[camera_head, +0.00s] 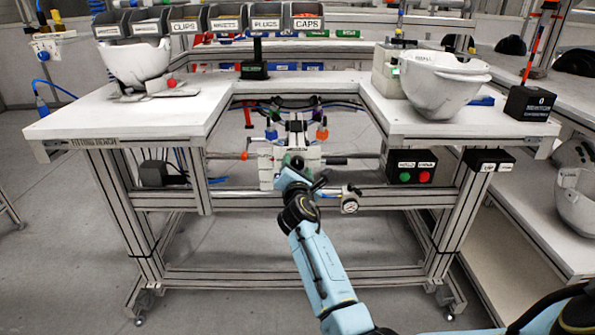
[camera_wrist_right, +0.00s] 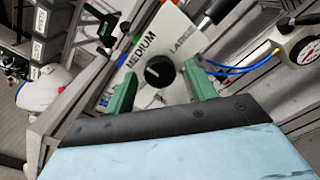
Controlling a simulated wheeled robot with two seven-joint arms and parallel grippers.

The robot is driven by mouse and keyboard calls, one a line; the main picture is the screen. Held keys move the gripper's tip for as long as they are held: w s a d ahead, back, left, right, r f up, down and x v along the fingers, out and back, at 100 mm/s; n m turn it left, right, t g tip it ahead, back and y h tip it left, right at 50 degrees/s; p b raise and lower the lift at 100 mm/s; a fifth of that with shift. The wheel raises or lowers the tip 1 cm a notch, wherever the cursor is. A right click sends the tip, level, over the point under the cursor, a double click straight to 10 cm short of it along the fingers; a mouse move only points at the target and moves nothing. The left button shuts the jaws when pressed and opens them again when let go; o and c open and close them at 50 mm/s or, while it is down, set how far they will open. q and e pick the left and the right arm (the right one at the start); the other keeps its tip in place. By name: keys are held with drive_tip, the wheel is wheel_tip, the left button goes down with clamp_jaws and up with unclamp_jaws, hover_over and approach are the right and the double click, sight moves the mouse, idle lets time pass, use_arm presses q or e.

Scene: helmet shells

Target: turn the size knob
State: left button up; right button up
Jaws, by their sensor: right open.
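The size knob (camera_wrist_right: 160,72) is a round black knob with a pale mark on its face. It sits on a white plate (camera_wrist_right: 172,32) lettered "MEDIUM" and, partly cut in reading, what looks like "LARGE". In the right wrist view the two green fingers of my right gripper stand apart, one on each side of the knob, with visible gaps; contact does not show. In the head view my right gripper (camera_head: 292,166) is in front of the white fixture (camera_head: 266,160) at the middle of the bench, and the knob cannot be made out there. My left gripper is not in view.
White helmet shells stand on the bench at left (camera_head: 136,62) and right (camera_head: 440,84). A box with green and red buttons (camera_head: 411,173) hangs right of the fixture. A gauge (camera_head: 349,203) and blue hoses (camera_wrist_right: 238,70) are close to my right gripper.

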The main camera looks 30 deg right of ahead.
drive_tip(key=c, duration=1)
drive_tip(key=shift+o, duration=0.2)
